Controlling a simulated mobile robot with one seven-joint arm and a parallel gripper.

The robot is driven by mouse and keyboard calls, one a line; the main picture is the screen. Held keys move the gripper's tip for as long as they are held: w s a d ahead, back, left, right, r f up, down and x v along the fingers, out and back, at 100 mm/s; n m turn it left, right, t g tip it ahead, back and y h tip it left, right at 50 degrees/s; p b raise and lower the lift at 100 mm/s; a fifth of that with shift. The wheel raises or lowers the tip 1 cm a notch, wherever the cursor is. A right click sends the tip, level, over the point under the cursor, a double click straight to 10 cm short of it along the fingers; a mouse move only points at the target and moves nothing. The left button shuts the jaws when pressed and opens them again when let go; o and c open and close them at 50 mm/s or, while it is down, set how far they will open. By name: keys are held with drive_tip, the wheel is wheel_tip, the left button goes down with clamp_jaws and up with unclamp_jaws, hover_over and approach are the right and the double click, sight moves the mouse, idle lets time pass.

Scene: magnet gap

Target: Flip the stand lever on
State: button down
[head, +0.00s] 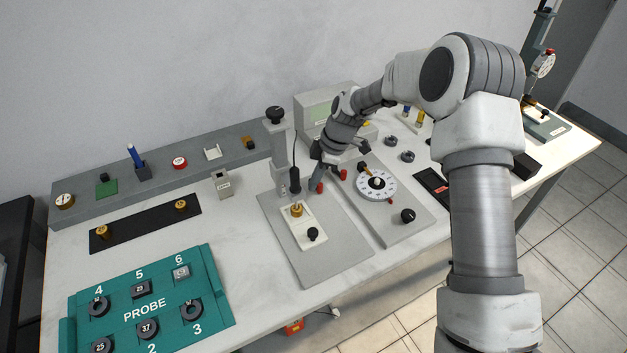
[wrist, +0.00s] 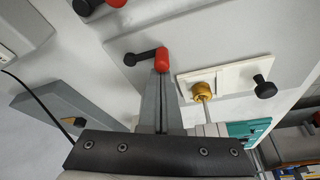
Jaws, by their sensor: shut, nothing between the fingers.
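The stand lever (wrist: 146,56) has a black arm and a red grip. In the wrist view it lies near the edge of a grey base plate, its black end to the left and its red grip to the right. Its red grip also shows in the head view (head: 319,187), beside my gripper, which partly hides the lever. My gripper (wrist: 161,78) is shut and empty. Its fingertips are right at the red grip; I cannot tell whether they touch it. The stand's base plate (head: 333,262) carries a white block (wrist: 232,76) with a brass knob and a black knob.
The stand column (head: 279,150) with a black top knob and a hanging dark probe (head: 294,181) are close to the left. A second plate with a white dial (head: 376,184) and another red grip (head: 343,174) is to the right. A teal probe rack (head: 212,285) stands front left.

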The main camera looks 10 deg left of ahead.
drive_tip(key=shift+w+d+n, duration=0.1)
drive_tip(key=shift+d+n, duration=0.1)
drive_tip(key=shift+n, duration=0.5)
drive_tip(key=n, duration=0.2)
drive_tip(key=w+d+n+g+b, duration=0.1)
drive_tip(key=n, duration=0.1)
drive_tip(key=shift+d+g+h, duration=0.1)
drive_tip(key=shift+g+h, duration=0.2)
drive_tip(key=shift+h, duration=0.1)
drive_tip(key=n, duration=0.3)
drive_tip(key=shift+w+d+g+h, duration=0.3)
drive_tip(key=shift+w+h, duration=0.05)
drive_tip(key=shift+h, duration=0.05)
drive_tip(key=shift+w+d, duration=0.1)
drive_tip(key=shift+w, duration=0.2)
